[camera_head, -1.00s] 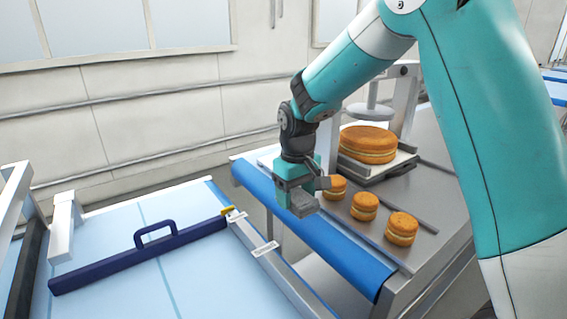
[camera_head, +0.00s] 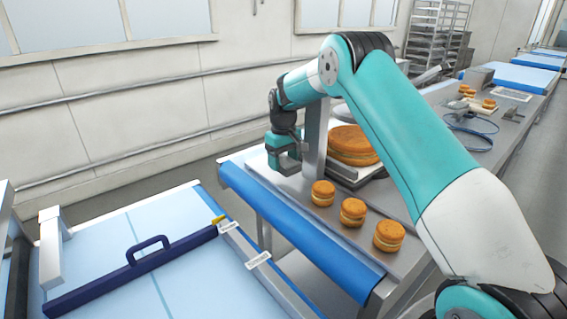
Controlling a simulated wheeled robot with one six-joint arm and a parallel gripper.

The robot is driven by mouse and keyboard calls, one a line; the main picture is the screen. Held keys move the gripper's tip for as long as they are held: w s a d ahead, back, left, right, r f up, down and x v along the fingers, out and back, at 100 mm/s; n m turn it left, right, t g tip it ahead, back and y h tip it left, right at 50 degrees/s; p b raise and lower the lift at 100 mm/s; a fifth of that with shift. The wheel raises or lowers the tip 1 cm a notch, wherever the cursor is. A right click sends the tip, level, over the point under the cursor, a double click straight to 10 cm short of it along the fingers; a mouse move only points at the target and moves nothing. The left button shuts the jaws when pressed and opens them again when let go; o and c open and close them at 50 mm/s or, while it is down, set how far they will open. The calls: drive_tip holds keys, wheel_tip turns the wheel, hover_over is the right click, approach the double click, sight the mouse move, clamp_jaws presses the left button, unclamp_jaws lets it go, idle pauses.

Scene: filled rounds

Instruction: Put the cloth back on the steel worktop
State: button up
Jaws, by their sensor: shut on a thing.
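The steel worktop (camera_head: 292,197) runs from the middle to the back right, with a blue rolled sheet along its near left edge. My gripper (camera_head: 287,168) hangs over the far left end of the worktop, left of a grey upright post. It is shut on a small grey piece, seemingly the cloth, mostly hidden by the fingers. Whether that piece touches the worktop, I cannot tell.
Three small orange cakes (camera_head: 352,212) stand in a row on the worktop. A large cake (camera_head: 352,143) sits on a stand behind them. A blue-topped table (camera_head: 180,265) with a dark blue handled bar (camera_head: 130,272) is at front left. Blue tubing (camera_head: 470,136) lies farther right.

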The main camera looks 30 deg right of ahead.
drive_tip(key=shift+w+d, duration=0.15)
drive_tip(key=shift+w, duration=0.1)
wheel_tip(320, 180, down, 3)
drive_tip(key=shift+f+p, duration=0.15)
drive_tip(key=shift+p, duration=0.8)
drive_tip(key=shift+f, duration=0.1)
drive_tip(key=shift+f, duration=0.1)
drive_tip(key=shift+f, duration=0.1)
drive_tip(key=o, duration=0.9)
